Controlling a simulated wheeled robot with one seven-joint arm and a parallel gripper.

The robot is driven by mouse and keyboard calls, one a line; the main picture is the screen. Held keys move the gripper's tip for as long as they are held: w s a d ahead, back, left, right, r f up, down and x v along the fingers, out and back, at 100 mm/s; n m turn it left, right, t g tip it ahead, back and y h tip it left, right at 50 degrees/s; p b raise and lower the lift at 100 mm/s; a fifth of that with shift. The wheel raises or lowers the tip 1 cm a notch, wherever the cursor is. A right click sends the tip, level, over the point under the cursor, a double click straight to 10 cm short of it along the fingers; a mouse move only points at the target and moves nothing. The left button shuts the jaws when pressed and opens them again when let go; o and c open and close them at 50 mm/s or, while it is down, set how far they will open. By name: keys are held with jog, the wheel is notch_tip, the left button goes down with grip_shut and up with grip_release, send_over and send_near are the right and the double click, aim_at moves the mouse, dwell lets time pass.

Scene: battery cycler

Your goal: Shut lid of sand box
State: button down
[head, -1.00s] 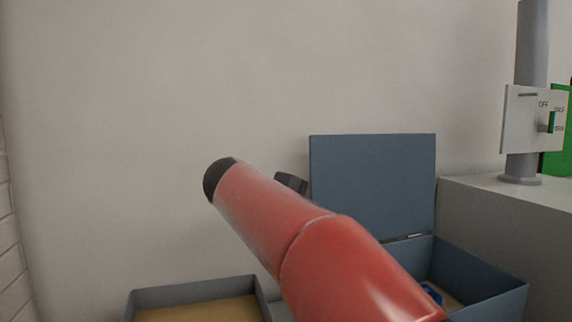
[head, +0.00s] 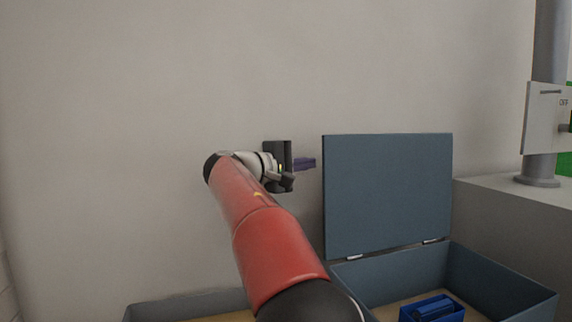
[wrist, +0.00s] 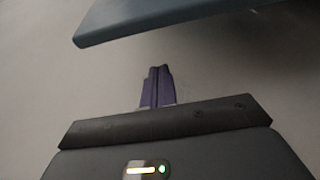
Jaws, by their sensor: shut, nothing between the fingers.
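The sand box (head: 515,292) is a blue-grey box at the lower right of the head view. Its lid (head: 388,195) stands upright at the back edge on two hinges, so the box is open. My gripper (head: 314,163) is shut and empty, with purple fingers pointing right. In the head view the fingertips are just left of the lid's left edge, near its upper part; I cannot tell if they touch. In the wrist view the closed fingers (wrist: 158,72) point up the picture, with the lid's edge (wrist: 150,30) just beyond them and a gap between.
A blue object (head: 432,309) lies on the sand inside the box. Another open tray (head: 185,306) with sandy contents is at the lower left. A grey block (head: 520,205) with a pipe (head: 545,100) and a switch panel (head: 545,118) stands at right. A plain wall (head: 150,90) is behind.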

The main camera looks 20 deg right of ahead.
jog(key=shift+s+a+r+b, duration=0.15)
jog(key=shift+s+b, duration=0.2)
jog(key=shift+s, duration=1.7)
